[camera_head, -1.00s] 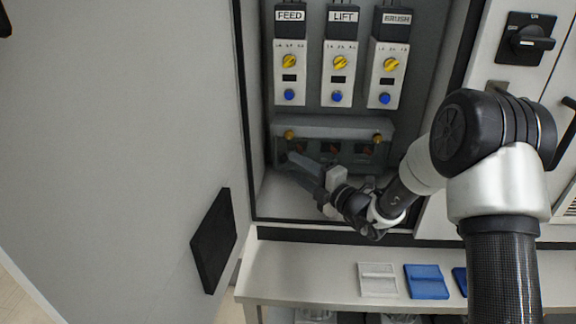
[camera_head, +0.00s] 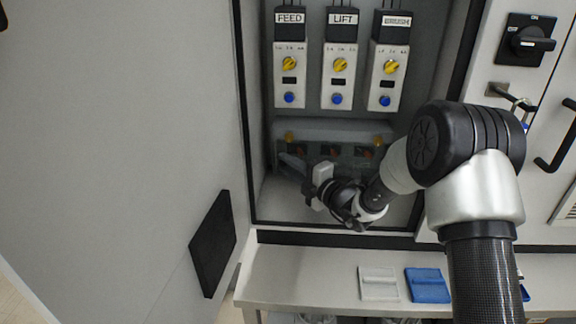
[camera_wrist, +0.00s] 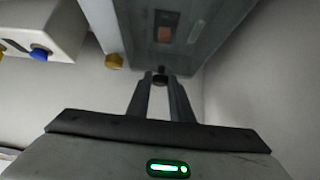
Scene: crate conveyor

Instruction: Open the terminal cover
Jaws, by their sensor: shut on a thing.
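The terminal cover (camera_head: 330,155) is a grey see-through panel low in the open cabinet, with dark and reddish terminals visible behind it. In the wrist view, my fingertips (camera_wrist: 160,77) are closed around a small dark knob (camera_wrist: 160,80) at the cover's near edge. The cover (camera_wrist: 195,50) spans the top of that view, with a yellow knob (camera_wrist: 113,61) to its left. My arm hides the cover's lower right in the head view.
Three control modules labelled FEED (camera_head: 289,75), LIFT (camera_head: 339,75) and a third (camera_head: 388,75) hang above the cover. The cabinet door (camera_head: 130,120) stands open at left.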

